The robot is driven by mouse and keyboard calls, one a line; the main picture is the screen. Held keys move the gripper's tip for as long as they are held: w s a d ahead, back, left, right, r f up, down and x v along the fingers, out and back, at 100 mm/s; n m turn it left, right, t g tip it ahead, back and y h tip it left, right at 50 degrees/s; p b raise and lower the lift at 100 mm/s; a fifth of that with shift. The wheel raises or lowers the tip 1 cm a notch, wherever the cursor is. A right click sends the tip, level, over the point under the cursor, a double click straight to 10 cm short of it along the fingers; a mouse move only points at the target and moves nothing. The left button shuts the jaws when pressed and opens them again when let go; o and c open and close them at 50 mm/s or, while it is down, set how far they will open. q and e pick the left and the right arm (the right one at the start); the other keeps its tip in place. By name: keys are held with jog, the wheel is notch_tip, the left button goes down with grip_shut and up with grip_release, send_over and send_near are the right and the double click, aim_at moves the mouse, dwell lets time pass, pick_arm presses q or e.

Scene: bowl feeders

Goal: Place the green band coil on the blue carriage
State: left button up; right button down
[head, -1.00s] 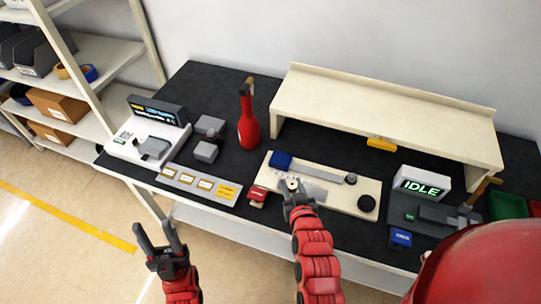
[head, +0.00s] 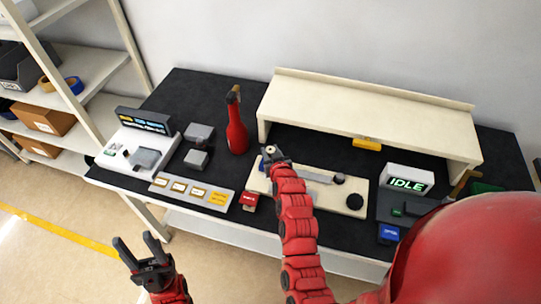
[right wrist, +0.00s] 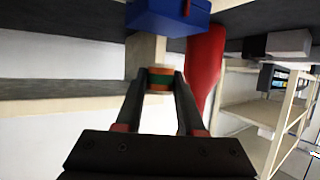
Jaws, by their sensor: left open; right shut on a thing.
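The green band coil (right wrist: 160,79) is a small copper-coloured cylinder with a green band. It is between the fingertips of my right gripper (right wrist: 160,88), which is shut on it. In the head view my right gripper (head: 270,155) is at the left end of the cream base plate, with the coil's pale top (head: 270,149) showing at its tip. The blue carriage (right wrist: 168,16) is beyond the coil in the right wrist view; in the head view the gripper mostly hides it. I cannot tell whether coil and carriage touch. My left gripper (head: 142,250) is open and empty, in front of the table.
A red bottle (head: 236,133) stands just left of my right gripper. A cream raised shelf (head: 370,115) spans the back right. The cream plate (head: 325,199) carries a rail and black knobs. A red-topped block (head: 249,199) and an IDLE display (head: 406,184) are nearby.

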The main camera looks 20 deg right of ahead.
jog(key=shift+f+p, duration=0.5)
jog(key=shift+f, duration=0.05)
jog(key=shift+f+p, duration=0.45)
jog(key=shift+f, duration=0.7)
jog(key=shift+f+b, duration=0.25)
jog(key=shift+b, duration=0.05)
jog(key=c, duration=0.5)
grip_release()
jog(key=shift+r, duration=0.1)
